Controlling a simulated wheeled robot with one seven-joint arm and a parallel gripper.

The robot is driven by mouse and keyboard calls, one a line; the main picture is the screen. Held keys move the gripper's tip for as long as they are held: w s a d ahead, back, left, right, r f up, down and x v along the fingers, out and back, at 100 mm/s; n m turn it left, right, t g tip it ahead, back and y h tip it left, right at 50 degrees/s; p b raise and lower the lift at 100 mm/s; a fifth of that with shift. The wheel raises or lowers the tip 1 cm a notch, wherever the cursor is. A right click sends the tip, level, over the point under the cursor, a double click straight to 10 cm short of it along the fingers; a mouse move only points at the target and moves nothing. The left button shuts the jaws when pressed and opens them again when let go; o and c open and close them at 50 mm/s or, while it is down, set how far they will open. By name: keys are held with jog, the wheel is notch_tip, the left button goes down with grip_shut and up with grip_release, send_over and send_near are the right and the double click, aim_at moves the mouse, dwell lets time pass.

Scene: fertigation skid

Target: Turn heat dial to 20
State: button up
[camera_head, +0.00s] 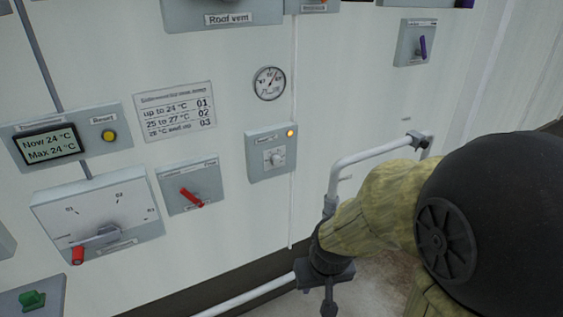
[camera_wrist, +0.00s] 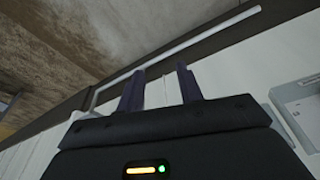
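A small grey box on the white wall carries a round pale dial (camera_head: 274,158), with a lit orange lamp at its upper right. Its label is too small to read surely, but it looks like the heat dial. The dial's exact setting is too small to read. My gripper (camera_wrist: 160,85) shows in the wrist view with two dark fingers apart and nothing between them. In the head view my dark wrist is low, below and right of the dial box and apart from it. A grey box edge (camera_wrist: 302,103) shows at the right of the wrist view; I cannot tell which box.
A round gauge (camera_head: 269,83) is above the dial. A red-handled switch (camera_head: 191,198), a large lever dial (camera_head: 100,230) and a display (camera_head: 48,146) are to the left. A white pipe rail (camera_head: 372,153) stands close by my arm. A purple-handled switch (camera_head: 422,46) is upper right.

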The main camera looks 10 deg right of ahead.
aim_at(278, 162)
jog(key=shift+s, duration=0.15)
jog(key=shift+o, duration=2.3)
jog(key=shift+w, duration=0.3)
jog(key=w+d+f+n+t+y+b, duration=0.1)
jog(key=w+t, duration=0.6)
jog(key=w, duration=0.9)
jog(key=w+d+f+n+t+y+b, duration=0.2)
jog(key=w+t, duration=0.5)
jog(key=w, duration=1)
jog(key=shift+w+d+f+t+y, duration=0.15)
jog(key=shift+w+d+t+y, duration=0.2)
jog(key=shift+d+y, duration=0.5)
jog(key=p+x, duration=0.4)
jog(key=x, duration=1.3)
jog(key=shift+w+p, duration=0.2)
jog(key=shift+p, duration=0.15)
